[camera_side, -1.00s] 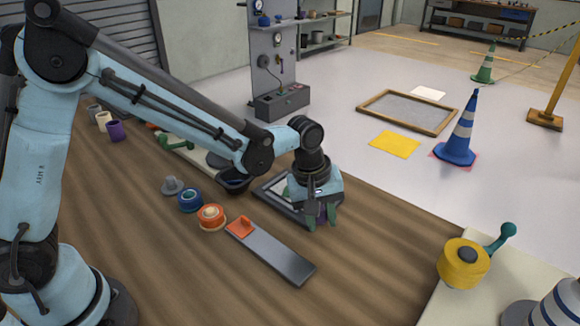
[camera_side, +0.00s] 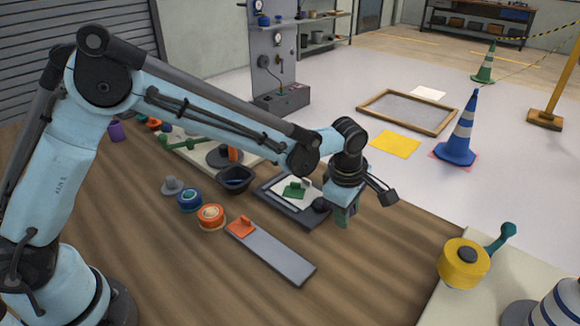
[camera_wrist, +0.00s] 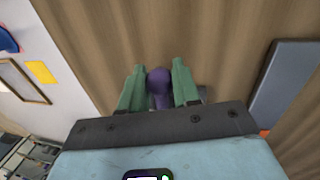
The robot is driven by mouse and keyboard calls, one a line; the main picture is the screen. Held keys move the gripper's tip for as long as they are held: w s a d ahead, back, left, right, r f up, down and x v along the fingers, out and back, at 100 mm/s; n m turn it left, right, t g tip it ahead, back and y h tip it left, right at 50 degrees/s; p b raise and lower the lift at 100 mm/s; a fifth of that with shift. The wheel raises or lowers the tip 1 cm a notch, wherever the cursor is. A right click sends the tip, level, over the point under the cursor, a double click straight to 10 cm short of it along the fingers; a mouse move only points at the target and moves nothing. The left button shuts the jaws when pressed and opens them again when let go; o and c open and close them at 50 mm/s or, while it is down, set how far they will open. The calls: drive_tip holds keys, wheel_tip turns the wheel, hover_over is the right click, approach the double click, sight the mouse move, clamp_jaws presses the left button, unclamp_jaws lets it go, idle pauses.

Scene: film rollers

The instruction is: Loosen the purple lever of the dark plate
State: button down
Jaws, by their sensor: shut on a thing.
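The dark plate (camera_side: 284,207) lies on the wooden bench in the side view, with a pale sheet and a green piece (camera_side: 295,190) on it. A dark round knob (camera_side: 321,205) sits at its right end. My gripper (camera_side: 343,221) is just right of that end, pointing down. In the wrist view my gripper's green fingers (camera_wrist: 159,68) are shut on the purple lever (camera_wrist: 158,84), whose rounded end shows between them. The lever's lower part and its joint with the plate are hidden.
A dark bowl (camera_side: 235,179) and an orange roller (camera_side: 211,217) stand to the left. A yellow roller (camera_side: 463,263) stands at right. Bench between is clear.

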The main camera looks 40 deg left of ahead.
drive_tip(key=shift+w+n, duration=0.25)
drive_tip(key=shift+n, duration=0.15)
drive_tip(key=c, duration=0.8)
unclamp_jaws()
drive_tip(key=shift+c, duration=0.2)
drive_tip(key=shift+r, duration=0.1)
wheel_tip(320, 180, up, 12)
drive_tip(key=s, duration=0.2)
drive_tip(key=shift+s, duration=0.2)
drive_tip(key=shift+d, duration=0.1)
